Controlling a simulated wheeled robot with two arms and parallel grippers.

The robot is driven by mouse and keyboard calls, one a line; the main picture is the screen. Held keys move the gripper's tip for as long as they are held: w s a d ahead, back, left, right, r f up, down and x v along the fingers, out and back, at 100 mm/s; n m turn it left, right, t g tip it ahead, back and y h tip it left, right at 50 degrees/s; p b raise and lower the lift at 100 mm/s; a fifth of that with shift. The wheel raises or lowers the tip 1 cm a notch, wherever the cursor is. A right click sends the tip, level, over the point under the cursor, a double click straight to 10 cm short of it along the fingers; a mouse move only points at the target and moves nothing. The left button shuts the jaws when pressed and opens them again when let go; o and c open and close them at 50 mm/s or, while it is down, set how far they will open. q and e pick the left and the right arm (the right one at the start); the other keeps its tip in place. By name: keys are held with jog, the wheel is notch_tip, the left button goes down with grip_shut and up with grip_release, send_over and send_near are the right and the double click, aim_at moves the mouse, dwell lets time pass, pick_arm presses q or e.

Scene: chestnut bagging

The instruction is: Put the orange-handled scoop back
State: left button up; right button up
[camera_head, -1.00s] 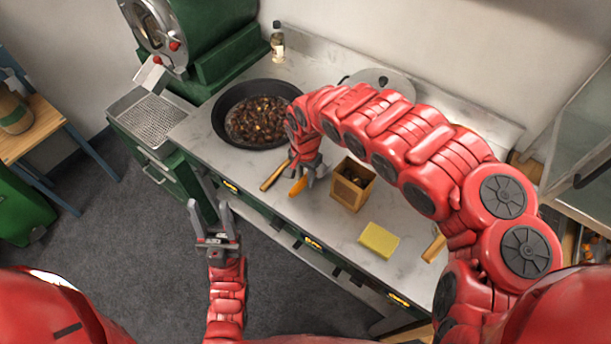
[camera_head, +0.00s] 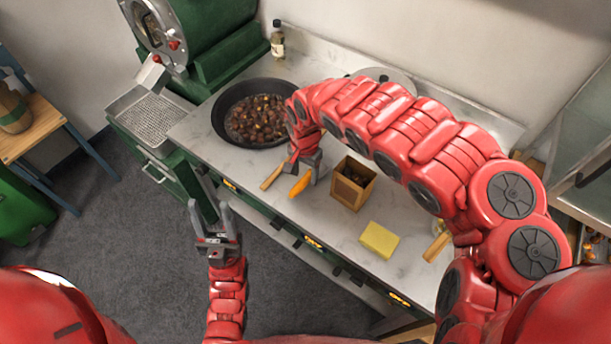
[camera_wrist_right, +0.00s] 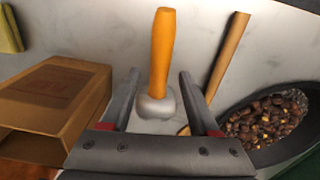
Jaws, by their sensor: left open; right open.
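The orange-handled scoop (camera_head: 301,186) lies on the grey-white counter (camera_head: 290,237). In the right wrist view its orange handle (camera_wrist_right: 162,52) points away and its metal end (camera_wrist_right: 155,103) sits between my right gripper's fingers. My right gripper (camera_head: 308,165) is open around the scoop, low over the counter; whether its fingers touch the scoop I cannot tell. The right wrist view shows this gripper (camera_wrist_right: 157,100) with a gap on each side of the metal end. My left gripper (camera_head: 212,220) is open and empty, in front of the counter over the floor.
A wooden-handled tool (camera_head: 272,177) lies left of the scoop. A brown box (camera_head: 345,195) stands close on the right, a yellow sponge (camera_head: 379,240) further right. The black pan (camera_head: 218,126) of chestnuts is behind. A bottle (camera_head: 277,45) stands at the back.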

notch_tip(320, 180, up, 5)
jog(key=shift+w+d+f+p, duration=0.1)
jog(key=shift+w+f+p, duration=0.05)
jog(key=shift+p, duration=0.2)
notch_tip(320, 180, up, 11)
jog(key=p, duration=1)
jog(key=shift+s, duration=0.3)
jog(key=shift+f, duration=0.2)
